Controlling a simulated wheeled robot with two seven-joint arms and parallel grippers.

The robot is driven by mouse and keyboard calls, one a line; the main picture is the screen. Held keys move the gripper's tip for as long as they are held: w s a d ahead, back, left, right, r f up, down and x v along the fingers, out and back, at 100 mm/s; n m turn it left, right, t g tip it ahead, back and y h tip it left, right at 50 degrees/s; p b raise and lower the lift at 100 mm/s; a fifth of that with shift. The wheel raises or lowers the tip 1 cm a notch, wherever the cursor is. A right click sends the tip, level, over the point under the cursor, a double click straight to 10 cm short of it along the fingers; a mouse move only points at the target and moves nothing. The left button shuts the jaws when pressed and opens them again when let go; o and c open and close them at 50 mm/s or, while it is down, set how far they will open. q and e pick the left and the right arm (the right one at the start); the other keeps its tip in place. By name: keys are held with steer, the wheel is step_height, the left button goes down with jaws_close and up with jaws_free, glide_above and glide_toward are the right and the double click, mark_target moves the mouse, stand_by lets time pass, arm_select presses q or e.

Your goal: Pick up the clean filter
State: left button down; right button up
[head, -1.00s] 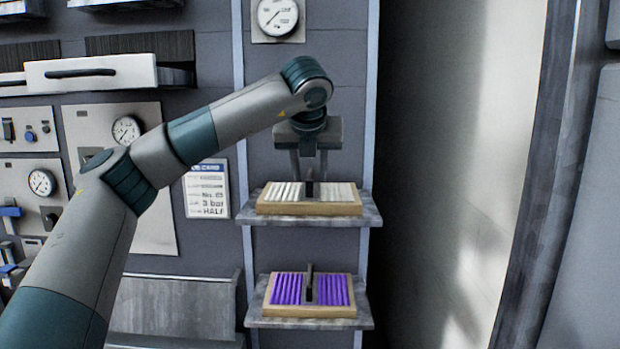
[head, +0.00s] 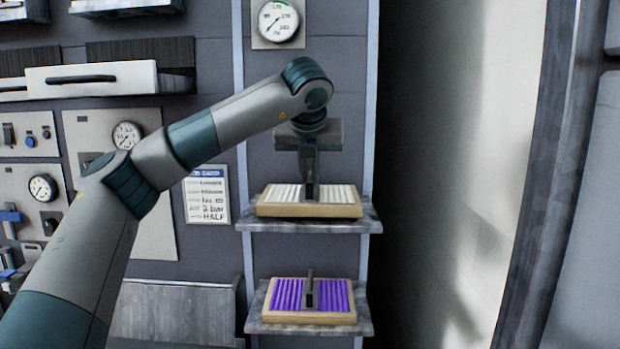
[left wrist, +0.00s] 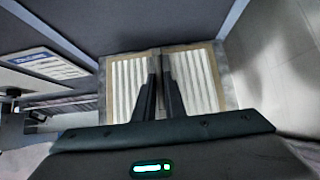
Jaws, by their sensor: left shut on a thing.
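The clean filter (head: 335,200) has white pleats in a tan frame with a dark upright handle in its middle. It rests on the upper shelf (head: 256,226) in the head view. My left gripper (head: 309,186) is above it, pointing down, with its fingers shut on the handle. In the left wrist view the two dark fingers (left wrist: 160,82) meet at the middle of the white filter (left wrist: 128,78), and they hide most of the handle. A second filter with purple pleats (head: 333,294) and a dark handle lies on the lower shelf. My right gripper is not in view.
The lower shelf (head: 254,327) is directly below the upper one. A round gauge (head: 278,20) is on the wall above. A paper notice (head: 207,196) hangs left of the upper shelf. A white drawer (head: 92,76) and panels with dials are further left. A pale wall stands to the right.

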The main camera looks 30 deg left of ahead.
mark_target(310, 177)
arm_select(q)
step_height(310, 177, up, 4)
steer(key=shift+s+r+p, duration=0.1)
steer(key=shift+p, duration=0.65)
steer(key=shift+r+p, duration=0.65)
steer(key=shift+r, duration=0.6)
